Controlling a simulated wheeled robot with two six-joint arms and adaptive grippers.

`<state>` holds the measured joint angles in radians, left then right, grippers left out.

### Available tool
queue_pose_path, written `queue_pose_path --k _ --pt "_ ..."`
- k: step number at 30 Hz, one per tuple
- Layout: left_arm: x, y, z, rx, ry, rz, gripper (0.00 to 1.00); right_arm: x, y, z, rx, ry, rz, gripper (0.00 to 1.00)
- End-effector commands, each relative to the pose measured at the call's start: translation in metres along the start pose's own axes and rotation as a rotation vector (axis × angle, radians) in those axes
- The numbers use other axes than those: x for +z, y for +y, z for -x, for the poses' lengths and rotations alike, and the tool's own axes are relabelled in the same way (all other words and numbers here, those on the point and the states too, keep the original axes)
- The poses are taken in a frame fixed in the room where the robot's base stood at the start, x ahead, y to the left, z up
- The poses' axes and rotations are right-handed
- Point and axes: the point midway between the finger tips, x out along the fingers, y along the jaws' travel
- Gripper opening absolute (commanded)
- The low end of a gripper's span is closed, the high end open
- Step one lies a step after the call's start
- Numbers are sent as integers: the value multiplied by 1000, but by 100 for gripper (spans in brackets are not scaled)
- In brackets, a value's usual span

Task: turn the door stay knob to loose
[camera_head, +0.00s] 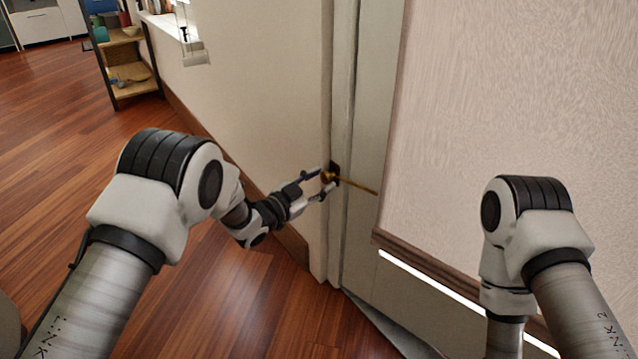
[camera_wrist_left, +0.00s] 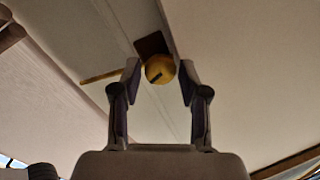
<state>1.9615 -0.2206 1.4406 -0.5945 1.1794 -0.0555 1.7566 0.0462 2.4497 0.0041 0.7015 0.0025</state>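The door stay knob (camera_head: 326,177) is a small round brass knob on a dark plate at the edge of the door frame. In the left wrist view the yellow knob (camera_wrist_left: 160,69) has a dark mark across its face. A thin brass stay rod (camera_head: 358,187) runs from it to the right. My left gripper (camera_wrist_left: 160,78) is open, with one finger on each side of the knob. Narrow gaps seem to show on both sides; I cannot tell whether either fingertip touches. My right arm shows at the right, but its gripper is out of view.
The pale door (camera_head: 364,150) stands right of the frame, close to a textured wall panel (camera_head: 510,110) with a wooden rail. A small wooden shelf (camera_head: 130,72) with several items stands at the back left. The wooden floor (camera_head: 60,130) at the left is clear.

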Motion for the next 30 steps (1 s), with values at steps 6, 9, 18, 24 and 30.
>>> queue_pose_path --k 6,9,18,24,30 --pt "0 0 0 0 0 0 0 0 0 0 0 0 0 79" --pt "0 0 0 0 0 3 0 0 0 1 0 0 0 79" --pt "-4 -2 0 5 -13 77 0 1 0 20 0 -3 3 79" --pt "-8 -4 0 15 -37 203 0 2 -1 46 -1 -6 8 79" --pt "-9 -4 0 28 -67 378 0 3 -2 76 -1 -9 12 79"
